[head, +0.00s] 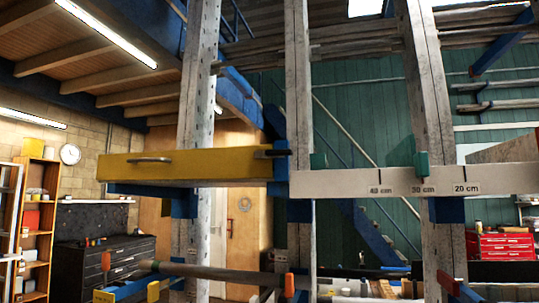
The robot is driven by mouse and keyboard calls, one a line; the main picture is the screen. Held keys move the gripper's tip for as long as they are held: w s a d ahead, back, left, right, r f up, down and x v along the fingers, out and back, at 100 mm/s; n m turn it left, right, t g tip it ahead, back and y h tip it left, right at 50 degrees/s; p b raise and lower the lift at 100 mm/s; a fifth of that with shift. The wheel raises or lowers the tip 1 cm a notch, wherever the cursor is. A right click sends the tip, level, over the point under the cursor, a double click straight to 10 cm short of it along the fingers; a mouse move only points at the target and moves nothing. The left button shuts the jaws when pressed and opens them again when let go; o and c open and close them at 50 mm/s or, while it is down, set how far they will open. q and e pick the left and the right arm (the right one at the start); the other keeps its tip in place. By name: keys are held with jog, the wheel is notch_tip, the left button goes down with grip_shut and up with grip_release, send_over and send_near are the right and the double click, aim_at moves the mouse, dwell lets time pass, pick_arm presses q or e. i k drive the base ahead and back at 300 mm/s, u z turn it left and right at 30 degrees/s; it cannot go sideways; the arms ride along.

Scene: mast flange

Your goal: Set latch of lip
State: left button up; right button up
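A yellow box-like bar, which looks like the lip (200,167), spans the left upright at mid height. It has a metal pull handle (150,160) on its front and rests on blue brackets. A small dark piece, possibly the latch (272,153), sits at the bar's right end by the middle upright. I cannot tell whether it is set. Neither of my grippers shows in the head view.
A pale board (350,183) marked 40, 30 and 20 cm continues to the right, with green pieces (422,165) on it. Grey uprights (299,100) stand between. Lower bars (210,272) cross below. A red tool chest (505,246) stands at right, a black cabinet (125,258) at left.

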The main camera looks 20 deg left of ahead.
aim_at(281, 153)
jog(key=k, duration=1.25)
jog(key=u, duration=0.55)
jog(key=i, duration=0.4)
jog(key=u, duration=0.65)
jog(key=i, duration=0.8)
jog(key=z, duration=0.15)
